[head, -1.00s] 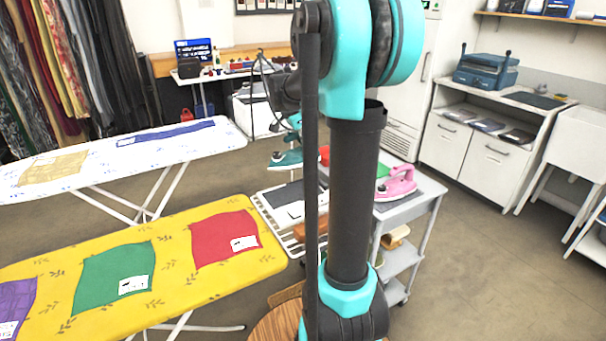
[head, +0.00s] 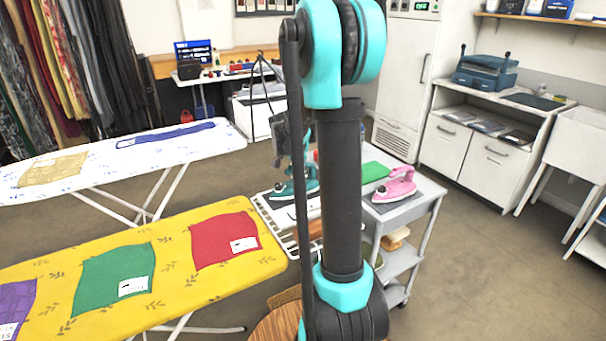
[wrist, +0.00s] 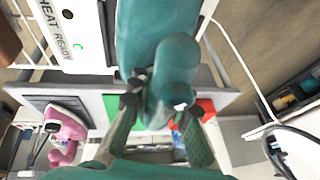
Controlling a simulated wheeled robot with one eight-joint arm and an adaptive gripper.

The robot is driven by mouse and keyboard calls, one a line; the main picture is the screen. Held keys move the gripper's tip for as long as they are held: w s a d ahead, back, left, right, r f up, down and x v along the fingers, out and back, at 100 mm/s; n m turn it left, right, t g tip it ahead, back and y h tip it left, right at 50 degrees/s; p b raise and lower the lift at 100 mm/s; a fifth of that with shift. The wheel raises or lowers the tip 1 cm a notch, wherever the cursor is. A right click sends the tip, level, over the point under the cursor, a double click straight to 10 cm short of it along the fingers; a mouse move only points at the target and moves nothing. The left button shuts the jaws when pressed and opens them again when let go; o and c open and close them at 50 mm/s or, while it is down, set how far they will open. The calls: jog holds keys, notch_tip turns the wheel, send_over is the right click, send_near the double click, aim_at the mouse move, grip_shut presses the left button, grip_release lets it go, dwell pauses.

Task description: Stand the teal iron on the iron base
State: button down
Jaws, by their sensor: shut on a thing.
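My gripper (wrist: 160,98) is shut on the handle of the teal iron (wrist: 160,40). In the head view the teal iron (head: 292,190) hangs from my gripper at the left of my arm, low over the end of the ironing station, partly hidden by an arm link. The iron base, a white unit with a "HEAT READY" panel (wrist: 75,38), shows at the upper left of the wrist view, beside the iron. In the head view only a pale part of it (head: 312,208) shows below the iron. I cannot tell whether iron and base touch.
A pink iron (head: 397,185) stands on the grey cart (head: 425,190) to the right, near a green cloth (head: 374,171). The yellow ironing board (head: 180,230) with several cloths lies to the left. A red object (wrist: 206,108) is close behind the gripper.

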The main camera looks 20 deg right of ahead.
aim_at(295, 186)
jog(key=c, duration=1.4)
grip_release()
jog(key=shift+f, duration=0.1)
jog(key=v, duration=1.2)
